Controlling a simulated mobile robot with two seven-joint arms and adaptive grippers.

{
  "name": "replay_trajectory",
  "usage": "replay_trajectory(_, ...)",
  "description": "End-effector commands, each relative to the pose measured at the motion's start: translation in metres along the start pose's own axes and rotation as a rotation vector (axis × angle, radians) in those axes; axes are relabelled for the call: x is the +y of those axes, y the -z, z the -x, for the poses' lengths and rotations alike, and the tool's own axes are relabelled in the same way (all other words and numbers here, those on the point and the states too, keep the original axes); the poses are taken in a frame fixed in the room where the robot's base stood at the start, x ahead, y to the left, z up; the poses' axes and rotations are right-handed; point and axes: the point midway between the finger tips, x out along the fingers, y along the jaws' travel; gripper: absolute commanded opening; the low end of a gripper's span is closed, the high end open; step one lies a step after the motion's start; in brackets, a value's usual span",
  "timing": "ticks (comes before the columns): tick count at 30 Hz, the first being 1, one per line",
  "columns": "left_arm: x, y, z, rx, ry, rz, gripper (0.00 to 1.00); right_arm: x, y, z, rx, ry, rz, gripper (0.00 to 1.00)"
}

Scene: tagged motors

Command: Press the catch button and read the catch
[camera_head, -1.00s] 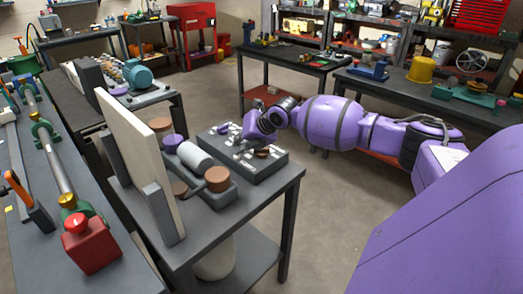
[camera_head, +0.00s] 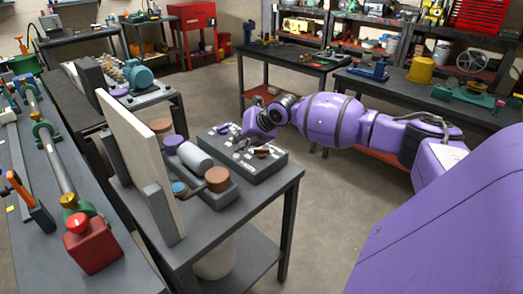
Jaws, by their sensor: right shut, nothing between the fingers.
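My right gripper (camera_head: 241,146) is shut and empty over a dark grey box (camera_head: 257,172) with several small pale and dark fittings on top. Its fingertips are small and partly lost among these fittings, so I cannot tell whether they touch one. A brown round piece (camera_head: 262,153) is on this box. Beside it a dark tray-like base (camera_head: 218,197) bears a white cylinder (camera_head: 195,157), a brown round knob (camera_head: 217,179) and a blue disc (camera_head: 179,188). I cannot tell which part is the catch button. My left gripper is out of view.
An upright pale board (camera_head: 130,155) stands on the same table (camera_head: 265,197), left of the base. A red box (camera_head: 92,246) with a red button is on the left bench. A purple cap (camera_head: 173,142) and a brown disc (camera_head: 160,125) are near the board. Open floor lies right of the table.

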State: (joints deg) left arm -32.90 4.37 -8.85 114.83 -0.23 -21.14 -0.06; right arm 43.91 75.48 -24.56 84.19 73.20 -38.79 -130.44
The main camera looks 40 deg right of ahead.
Motion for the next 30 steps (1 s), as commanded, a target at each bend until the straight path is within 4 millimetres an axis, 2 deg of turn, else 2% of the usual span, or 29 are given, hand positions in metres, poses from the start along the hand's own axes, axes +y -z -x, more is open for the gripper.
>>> replay_trajectory(5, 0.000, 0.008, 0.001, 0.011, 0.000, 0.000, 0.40, 0.006, -0.006, 0.007, -0.002, -0.002, 0.000, 0.00)
replay_trajectory(19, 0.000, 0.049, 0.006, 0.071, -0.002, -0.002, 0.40, 0.030, -0.030, 0.041, -0.003, -0.003, 0.000, 0.00)
replay_trajectory(23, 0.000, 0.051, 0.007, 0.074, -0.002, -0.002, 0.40, 0.032, -0.032, 0.043, -0.002, -0.002, 0.000, 0.00)
replay_trajectory(30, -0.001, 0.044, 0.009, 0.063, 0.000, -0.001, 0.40, 0.030, -0.030, 0.042, 0.000, 0.000, 0.000, 0.00)
